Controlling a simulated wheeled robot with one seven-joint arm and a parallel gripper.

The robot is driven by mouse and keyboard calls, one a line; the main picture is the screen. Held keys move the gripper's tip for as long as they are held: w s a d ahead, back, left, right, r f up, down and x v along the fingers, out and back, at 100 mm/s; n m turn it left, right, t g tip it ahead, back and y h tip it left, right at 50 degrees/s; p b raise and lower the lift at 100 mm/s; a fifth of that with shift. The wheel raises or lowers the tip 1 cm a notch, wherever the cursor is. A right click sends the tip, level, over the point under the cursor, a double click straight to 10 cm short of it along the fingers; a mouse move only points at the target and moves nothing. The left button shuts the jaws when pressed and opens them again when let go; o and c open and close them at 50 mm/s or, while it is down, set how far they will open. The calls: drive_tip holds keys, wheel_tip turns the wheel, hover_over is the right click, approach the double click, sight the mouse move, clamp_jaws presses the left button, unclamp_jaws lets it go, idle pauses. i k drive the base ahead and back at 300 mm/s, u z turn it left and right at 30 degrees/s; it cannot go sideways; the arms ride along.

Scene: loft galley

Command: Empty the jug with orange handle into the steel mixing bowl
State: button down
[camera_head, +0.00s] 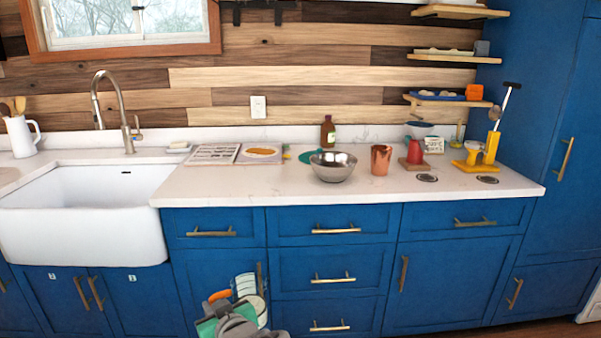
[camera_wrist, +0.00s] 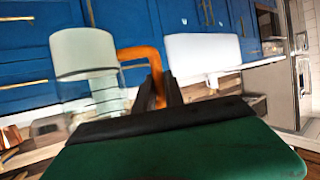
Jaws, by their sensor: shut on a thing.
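The jug (camera_head: 247,287) is pale and see-through, with an orange handle (camera_head: 219,295), low in front of the blue drawers. The jug (camera_wrist: 84,55) and handle (camera_wrist: 143,53) also show at the upper left of the wrist view. My gripper (camera_head: 218,312) is shut on the handle; its dark fingers (camera_wrist: 160,95) meet the handle in the wrist view. The jug looks roughly upright; I cannot tell what is in it. The steel mixing bowl (camera_head: 333,168) stands upright on the counter, above and to the right of the gripper, well apart from the jug. Its inner bottom is hidden.
The white counter (camera_head: 240,186) has clear room in front and left of the bowl. A copper cup (camera_head: 381,160) stands close to its right, a brown bottle (camera_head: 328,132) behind. A yellow stand (camera_head: 480,160) is farther right. The sink (camera_head: 85,215) is at left.

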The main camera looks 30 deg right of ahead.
sight(333, 168)
drive_tip(key=u, duration=0.25)
drive_tip(key=k, duration=0.4)
drive_tip(key=z, duration=0.85)
drive_tip(key=i, duration=1.25)
drive_tip(key=u, duration=0.3)
